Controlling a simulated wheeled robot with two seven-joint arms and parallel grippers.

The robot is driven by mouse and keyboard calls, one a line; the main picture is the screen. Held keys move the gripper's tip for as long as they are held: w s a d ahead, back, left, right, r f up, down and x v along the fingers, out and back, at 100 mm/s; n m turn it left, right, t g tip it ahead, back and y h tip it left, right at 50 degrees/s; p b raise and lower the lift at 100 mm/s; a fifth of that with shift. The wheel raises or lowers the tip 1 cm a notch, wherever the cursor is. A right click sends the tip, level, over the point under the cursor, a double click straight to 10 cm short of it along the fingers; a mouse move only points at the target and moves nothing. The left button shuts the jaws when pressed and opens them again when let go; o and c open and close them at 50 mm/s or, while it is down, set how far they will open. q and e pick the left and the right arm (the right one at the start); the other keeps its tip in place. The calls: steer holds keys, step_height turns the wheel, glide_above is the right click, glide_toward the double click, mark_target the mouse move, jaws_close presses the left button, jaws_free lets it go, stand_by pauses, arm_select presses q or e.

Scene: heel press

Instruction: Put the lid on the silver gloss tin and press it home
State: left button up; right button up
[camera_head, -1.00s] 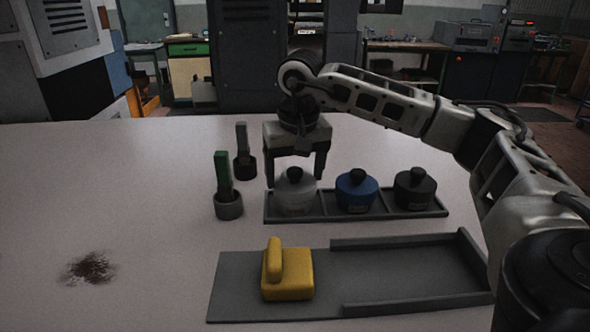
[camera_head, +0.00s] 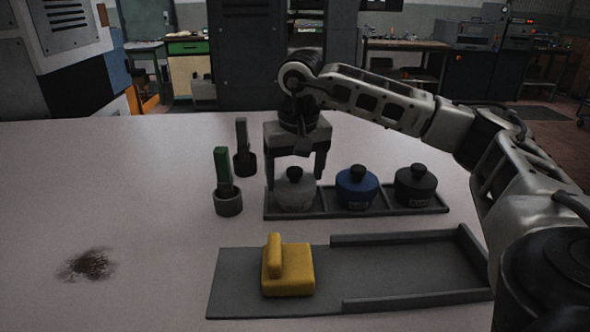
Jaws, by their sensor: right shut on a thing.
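The silver gloss tin (camera_head: 293,200) stands in the left bay of a dark rack (camera_head: 392,213). A grey lid (camera_head: 296,184) with a black knob is at its top; I cannot tell whether it is fully seated. My right gripper (camera_head: 296,182) points down from above, one finger on each side of the lid, shut on it. The line between lid and tin is too small to read. My left gripper is out of view.
A blue pot (camera_head: 357,191) and a black pot (camera_head: 415,188) fill the other bays. Green (camera_head: 222,168) and grey (camera_head: 242,135) upright tools stand in cups to the left. In front, a yellow block (camera_head: 289,271) with a grip sits on a grey tray (camera_head: 235,290). The left table is clear except a dark stain.

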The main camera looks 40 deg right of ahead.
mark_target(295, 169)
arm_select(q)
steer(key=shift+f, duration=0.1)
arm_select(e)
steer(key=shift+f, duration=0.25)
steer(key=o, duration=0.8)
steer(key=shift+r, duration=0.1)
steer(key=shift+r+p, duration=1.4)
steer(key=shift+r, duration=0.2)
steer(key=shift+r+p, duration=1.65)
steer(key=shift+r, duration=0.3)
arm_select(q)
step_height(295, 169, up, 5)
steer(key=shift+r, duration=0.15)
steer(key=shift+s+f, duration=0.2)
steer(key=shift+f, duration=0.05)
